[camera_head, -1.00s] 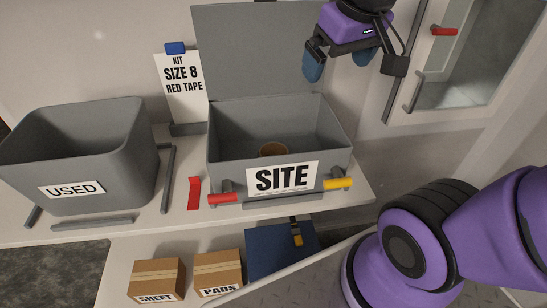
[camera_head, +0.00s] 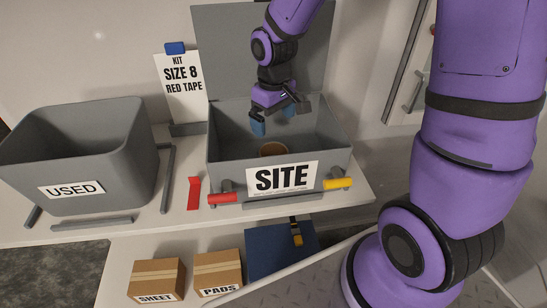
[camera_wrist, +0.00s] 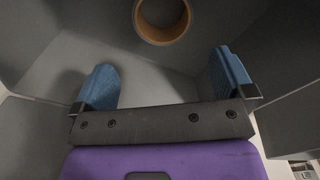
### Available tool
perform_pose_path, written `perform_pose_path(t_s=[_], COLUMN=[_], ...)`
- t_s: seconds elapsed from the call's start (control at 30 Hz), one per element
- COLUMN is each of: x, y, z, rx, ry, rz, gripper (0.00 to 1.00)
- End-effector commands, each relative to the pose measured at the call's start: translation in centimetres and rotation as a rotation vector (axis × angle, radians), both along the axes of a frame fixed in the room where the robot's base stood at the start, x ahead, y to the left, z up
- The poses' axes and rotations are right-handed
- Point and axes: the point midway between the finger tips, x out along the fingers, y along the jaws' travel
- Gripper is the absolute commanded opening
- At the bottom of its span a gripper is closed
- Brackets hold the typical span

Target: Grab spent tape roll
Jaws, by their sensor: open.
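The spent tape roll (camera_head: 273,149) is a brown cardboard ring on the floor of the grey box labelled SITE (camera_head: 228,164), near its front wall, which partly hides it in the head view. In the wrist view the roll (camera_wrist: 162,38) shows as a tan ring at the top, ahead of the fingertips. My gripper (camera_head: 274,120) is open and empty, its blue fingertips above the box's interior and a little behind the roll. In the wrist view my gripper (camera_wrist: 163,78) has its fingers wide apart, with nothing between them.
The box's lid (camera_head: 222,50) stands open behind. A grey bin labelled USED (camera_head: 105,165) stands to the left. Red (camera_head: 223,198) and yellow (camera_head: 338,183) latches sit on the box's front. A red tool (camera_head: 194,193) lies between bin and box. Cartons (camera_head: 218,270) stand on the lower shelf.

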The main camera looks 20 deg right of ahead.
Motion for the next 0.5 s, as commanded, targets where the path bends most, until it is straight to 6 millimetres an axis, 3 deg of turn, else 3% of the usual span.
perform_pose_path(t_s=[0.5], x=[0.1], y=[0.2], z=[-5.7], rx=[0.002], ry=[0.008], rz=[0.007], gripper=[1.0])
